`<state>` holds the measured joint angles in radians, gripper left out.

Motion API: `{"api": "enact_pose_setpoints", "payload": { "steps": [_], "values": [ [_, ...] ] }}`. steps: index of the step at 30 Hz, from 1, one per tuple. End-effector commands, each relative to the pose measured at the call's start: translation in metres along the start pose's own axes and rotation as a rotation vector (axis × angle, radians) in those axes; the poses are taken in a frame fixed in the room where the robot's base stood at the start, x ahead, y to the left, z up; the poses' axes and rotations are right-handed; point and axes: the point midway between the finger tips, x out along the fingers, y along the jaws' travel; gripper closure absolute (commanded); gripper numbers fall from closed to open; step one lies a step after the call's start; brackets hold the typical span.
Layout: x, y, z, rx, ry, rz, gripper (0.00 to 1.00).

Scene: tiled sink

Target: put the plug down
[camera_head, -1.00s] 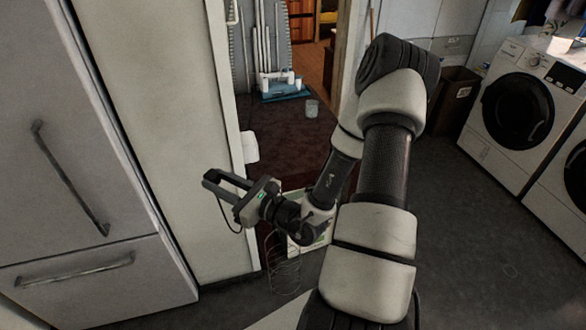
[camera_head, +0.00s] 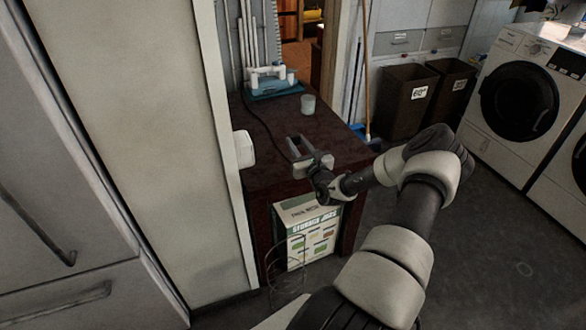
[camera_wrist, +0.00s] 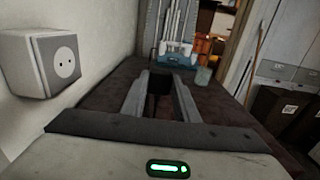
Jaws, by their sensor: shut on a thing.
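My gripper (camera_head: 299,146) is over the dark red-brown tabletop (camera_head: 330,128), its fingers pointing away toward the back. In the wrist view, the fingers (camera_wrist: 164,80) are closed around a small dark plug (camera_wrist: 158,83), seen only in part between the tips. In the head view the plug is too small and dark to make out. A thin dark cord curves over the tabletop near the gripper. I cannot tell whether the plug touches the table. The white wall socket (camera_wrist: 66,62) is left of the gripper, apart from it, with nothing in its face.
A blue rack with white tubes (camera_head: 270,84) stands at the table's back, and a pale cup (camera_head: 308,104) stands in front of it. A storage box (camera_head: 308,232) and a wire basket (camera_head: 286,282) are below. Dark bins (camera_head: 406,100) stand to the right. Tabletop near the gripper looks clear.

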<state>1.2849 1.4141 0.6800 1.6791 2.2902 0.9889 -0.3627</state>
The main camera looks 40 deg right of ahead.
Motion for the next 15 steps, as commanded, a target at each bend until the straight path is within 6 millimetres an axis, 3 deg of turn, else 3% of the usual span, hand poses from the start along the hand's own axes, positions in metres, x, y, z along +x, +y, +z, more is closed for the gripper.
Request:
{"api": "enact_pose_setpoints", "payload": {
  "steps": [7,15],
  "values": [
    [0.0,-0.004,-0.047,0.002,0.002,-0.008,1.0],
    [0.0,-0.003,-0.07,0.0,0.001,-0.006,1.0]
  ]
}}
